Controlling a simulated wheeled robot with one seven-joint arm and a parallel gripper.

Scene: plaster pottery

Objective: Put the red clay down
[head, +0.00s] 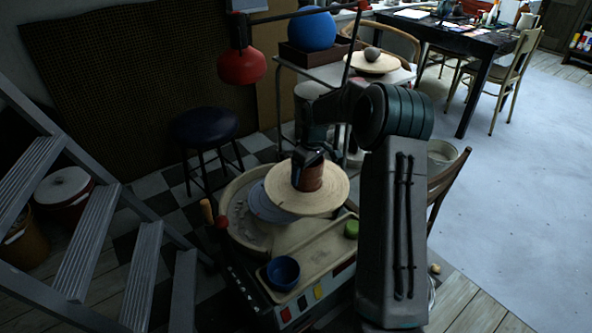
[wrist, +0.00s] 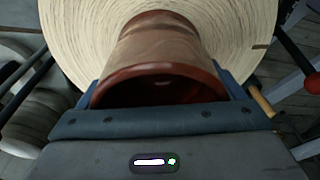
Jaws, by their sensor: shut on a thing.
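The red clay (head: 309,179) is a reddish-brown, hollow cylinder with an open rim. It is over the pale round wooden disc (head: 334,196) on the pottery wheel; I cannot tell if it touches the disc. In the wrist view the red clay (wrist: 165,55) sits between the jaws, with the pale disc (wrist: 75,40) behind it. My gripper (head: 308,160) comes from above and is shut on the red clay. In the wrist view my gripper (wrist: 165,105) hides part of the clay's near rim and sides.
A blue bowl (head: 283,272) and a green item (head: 351,229) sit on the wheel's tray (head: 315,262), in front of the disc. A dark stool (head: 204,126) stands behind left, and a metal ladder (head: 90,240) at the left. A red lamp (head: 241,66) hangs behind.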

